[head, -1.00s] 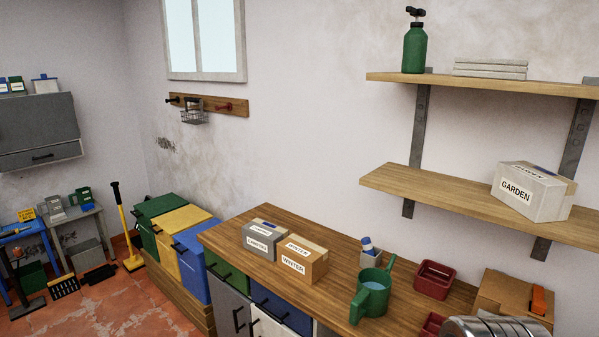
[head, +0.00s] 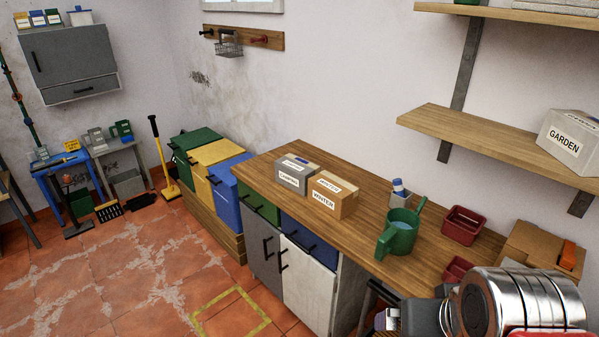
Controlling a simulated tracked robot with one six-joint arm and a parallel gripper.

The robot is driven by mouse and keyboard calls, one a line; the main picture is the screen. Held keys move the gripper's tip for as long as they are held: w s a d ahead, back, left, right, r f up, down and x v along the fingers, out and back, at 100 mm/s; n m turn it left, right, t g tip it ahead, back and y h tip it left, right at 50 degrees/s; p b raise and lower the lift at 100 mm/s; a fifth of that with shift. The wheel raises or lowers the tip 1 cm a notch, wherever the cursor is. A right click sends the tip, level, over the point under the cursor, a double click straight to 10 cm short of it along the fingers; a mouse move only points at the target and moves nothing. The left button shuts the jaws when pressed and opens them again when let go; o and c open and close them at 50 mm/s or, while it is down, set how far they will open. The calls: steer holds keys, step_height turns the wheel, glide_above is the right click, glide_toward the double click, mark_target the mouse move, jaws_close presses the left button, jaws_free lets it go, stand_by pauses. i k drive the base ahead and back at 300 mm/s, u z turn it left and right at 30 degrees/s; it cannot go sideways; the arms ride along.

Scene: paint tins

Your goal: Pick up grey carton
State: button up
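The grey carton (head: 297,178) stands on the wooden worktop in the head view, near its back left part. It is a closed box with a white label on its front and a blue patch on top.
The worktop (head: 285,158) also holds a green watering can (head: 399,232) and red trays (head: 464,223) farther right. A wooden shelf (head: 465,135) with a pale GARDEN carton (head: 570,142) overhangs the right side. Lidded bins (head: 229,183) stand left; tiled floor in front is open.

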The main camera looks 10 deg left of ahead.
mark_target(293, 171)
steer(key=k, duration=0.6)
steer(key=u, duration=0.45)
steer(key=i, duration=0.5)
steer(key=u, duration=0.7)
steer(key=i, duration=2)
steer(key=z, duration=0.5)
